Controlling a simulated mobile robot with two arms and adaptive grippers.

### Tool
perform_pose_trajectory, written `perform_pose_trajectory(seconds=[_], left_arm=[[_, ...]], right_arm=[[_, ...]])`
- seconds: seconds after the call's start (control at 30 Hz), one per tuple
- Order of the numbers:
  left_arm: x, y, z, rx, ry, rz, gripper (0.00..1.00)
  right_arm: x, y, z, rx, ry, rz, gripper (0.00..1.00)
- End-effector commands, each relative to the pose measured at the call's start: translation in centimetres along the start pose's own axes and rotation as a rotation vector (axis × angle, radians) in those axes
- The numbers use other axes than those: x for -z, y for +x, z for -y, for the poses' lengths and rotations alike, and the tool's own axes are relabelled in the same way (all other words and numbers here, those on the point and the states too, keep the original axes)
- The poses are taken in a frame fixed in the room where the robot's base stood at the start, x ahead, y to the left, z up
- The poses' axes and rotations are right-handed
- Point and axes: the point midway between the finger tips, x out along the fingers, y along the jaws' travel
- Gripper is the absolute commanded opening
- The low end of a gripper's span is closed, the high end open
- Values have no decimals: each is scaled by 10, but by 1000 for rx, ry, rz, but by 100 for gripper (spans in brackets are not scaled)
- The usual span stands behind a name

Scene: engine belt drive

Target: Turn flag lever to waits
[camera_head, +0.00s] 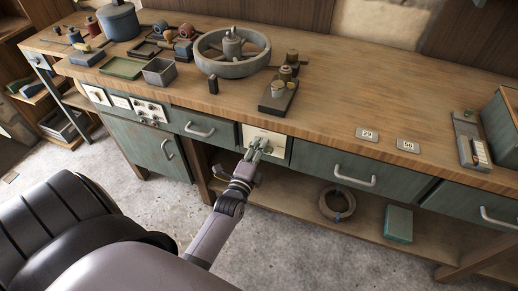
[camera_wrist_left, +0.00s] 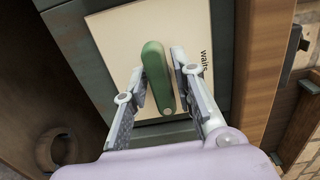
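The flag lever (camera_wrist_left: 156,78) is a green rounded bar on a cream panel (camera_wrist_left: 112,38) in the left wrist view. It runs roughly up and down in that picture, leaning slightly. The word "waits" (camera_wrist_left: 204,60) is printed on the panel to the lever's right. My left gripper (camera_wrist_left: 161,72) has one finger on each side of the lever, with a gap visible on the right side. In the head view my left gripper (camera_head: 257,148) is at the cream panel (camera_head: 278,141) on the bench front and hides most of the lever. My right gripper is not in view.
The wooden bench top (camera_head: 330,100) carries a large grey wheel (camera_head: 210,64), a dark block with knobs (camera_head: 278,95) and number plates (camera_head: 367,135). Drawers with handles (camera_head: 355,177) flank the panel. A ring (camera_head: 337,204) and a green box (camera_head: 398,224) lie on the shelf below.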

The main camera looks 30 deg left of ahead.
Motion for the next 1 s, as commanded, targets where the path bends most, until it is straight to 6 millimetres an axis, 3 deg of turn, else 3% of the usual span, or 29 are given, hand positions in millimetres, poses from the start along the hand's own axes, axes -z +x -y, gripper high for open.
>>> perform_pose_trajectory(seconds=[0.33,0.73,1.0], left_arm=[[0,0,0,0,-1,0,0],[0,0,0,-1,-27,0,0],[0,0,1,-1,-168,-1,0]], right_arm=[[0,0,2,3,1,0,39],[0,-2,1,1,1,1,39],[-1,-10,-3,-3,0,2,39]])
